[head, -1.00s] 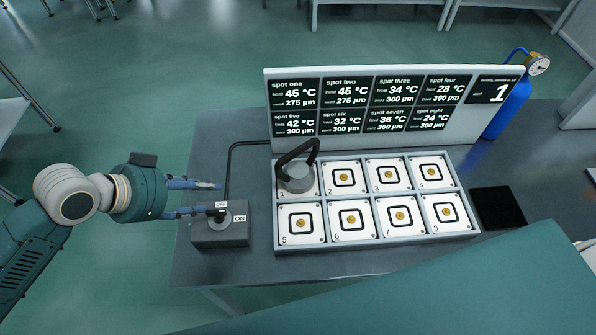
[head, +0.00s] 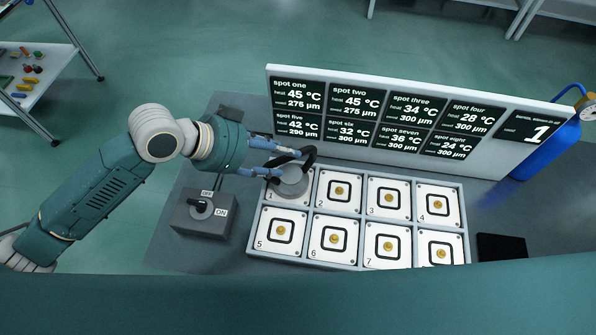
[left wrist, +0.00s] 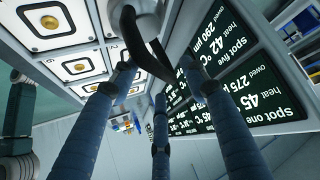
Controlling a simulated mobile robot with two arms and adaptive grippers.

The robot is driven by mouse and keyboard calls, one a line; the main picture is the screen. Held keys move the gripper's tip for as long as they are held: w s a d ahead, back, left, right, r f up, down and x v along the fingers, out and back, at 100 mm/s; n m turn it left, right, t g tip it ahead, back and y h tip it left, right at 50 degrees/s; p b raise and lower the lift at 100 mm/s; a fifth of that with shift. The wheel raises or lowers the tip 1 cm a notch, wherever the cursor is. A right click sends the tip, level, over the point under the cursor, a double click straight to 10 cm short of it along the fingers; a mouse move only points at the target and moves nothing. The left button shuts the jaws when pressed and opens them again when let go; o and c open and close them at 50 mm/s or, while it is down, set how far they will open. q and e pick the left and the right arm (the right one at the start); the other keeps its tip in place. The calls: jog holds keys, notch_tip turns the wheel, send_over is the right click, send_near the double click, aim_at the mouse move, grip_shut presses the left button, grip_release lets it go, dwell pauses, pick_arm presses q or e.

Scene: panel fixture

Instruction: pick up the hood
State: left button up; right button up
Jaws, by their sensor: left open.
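The hood (head: 291,182) is a grey round cap with a black looped handle (head: 309,158), standing on spot one of the panel tray (head: 365,182). My left gripper (head: 297,160) is open at the hood's handle, with its blue fingers reaching in from the left. In the left wrist view the handle (left wrist: 140,30) comes down between my spread fingertips (left wrist: 157,72). I cannot tell whether any finger touches it. My right gripper is not in view.
A switch box (head: 203,214) with OFF and ON labels stands left of the tray. A display board (head: 375,153) rises close behind the hood. A blue cylinder (head: 545,150) with a gauge and a black pad (head: 502,247) are at the right.

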aim_at(310, 161)
pick_arm(q)
jog(key=x, duration=0.3)
jog(key=shift+d+f+p, duration=0.25)
jog(key=shift+d+p, duration=0.05)
jog(key=shift+w+d+f, duration=0.2)
jog(key=shift+d+f, duration=0.1)
jog(key=shift+d, duration=0.15)
jog(key=p+x, duration=0.2)
jog(key=x, duration=0.2)
jog(key=shift+d+f, duration=0.2)
jog(key=shift+d, duration=0.15)
grip_shut()
jog(key=shift+r, duration=0.2)
